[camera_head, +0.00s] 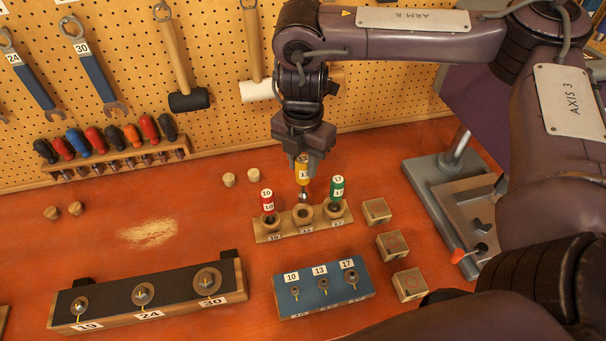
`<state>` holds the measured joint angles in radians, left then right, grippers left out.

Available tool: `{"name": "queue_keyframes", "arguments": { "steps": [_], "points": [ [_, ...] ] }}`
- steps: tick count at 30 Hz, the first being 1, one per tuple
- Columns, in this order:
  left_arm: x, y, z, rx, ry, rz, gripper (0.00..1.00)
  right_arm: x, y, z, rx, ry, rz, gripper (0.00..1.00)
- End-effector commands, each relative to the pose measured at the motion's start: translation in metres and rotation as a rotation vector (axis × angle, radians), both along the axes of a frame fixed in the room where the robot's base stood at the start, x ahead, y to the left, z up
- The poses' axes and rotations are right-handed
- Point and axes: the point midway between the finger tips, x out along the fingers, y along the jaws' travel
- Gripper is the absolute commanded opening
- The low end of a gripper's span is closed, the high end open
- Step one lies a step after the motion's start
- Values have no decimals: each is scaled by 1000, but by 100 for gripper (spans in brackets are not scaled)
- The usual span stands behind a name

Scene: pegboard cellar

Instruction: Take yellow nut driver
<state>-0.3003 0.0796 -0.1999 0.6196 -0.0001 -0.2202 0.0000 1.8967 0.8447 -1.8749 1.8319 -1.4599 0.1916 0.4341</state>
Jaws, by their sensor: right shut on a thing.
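My right gripper (303,153) comes down from above and is shut on the yellow nut driver (303,172), labelled 13. The driver hangs upright with its metal tip just above the middle hole of a small wooden holder (266,238). A red nut driver (267,203), labelled 10, stands in the holder's left place. A green nut driver (337,190), labelled 17, stands in its right place. My left gripper does not show.
A blue block (325,307) with bolts marked 10, 13 and 17 lies in front. A black-topped block (115,300) with larger bolts lies left. Wooden cubes (391,244) stand right of the holder, near a vise (470,205). A screwdriver rack (120,163) stands against the pegboard.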

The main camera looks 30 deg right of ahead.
Motion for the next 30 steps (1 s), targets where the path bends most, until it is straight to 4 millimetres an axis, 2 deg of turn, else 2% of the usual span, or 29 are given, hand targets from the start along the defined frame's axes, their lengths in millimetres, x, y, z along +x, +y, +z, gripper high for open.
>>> {"name": "queue_keyframes", "arguments": {
  "steps": [1, 6, 15, 21, 30],
  "points": [
    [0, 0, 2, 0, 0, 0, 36, 2, 0, 15, -1, -8, 2, 0],
    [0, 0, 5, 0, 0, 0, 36, 1, 0, 50, -2, -6, 1, 0],
    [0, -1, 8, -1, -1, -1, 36, 1, 0, 97, -2, -2, 1, 0],
    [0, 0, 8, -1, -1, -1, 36, 0, 0, 111, -1, -1, 0, 0],
    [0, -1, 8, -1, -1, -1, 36, 0, 0, 114, 1, 1, 1, 0]
  ]
}}
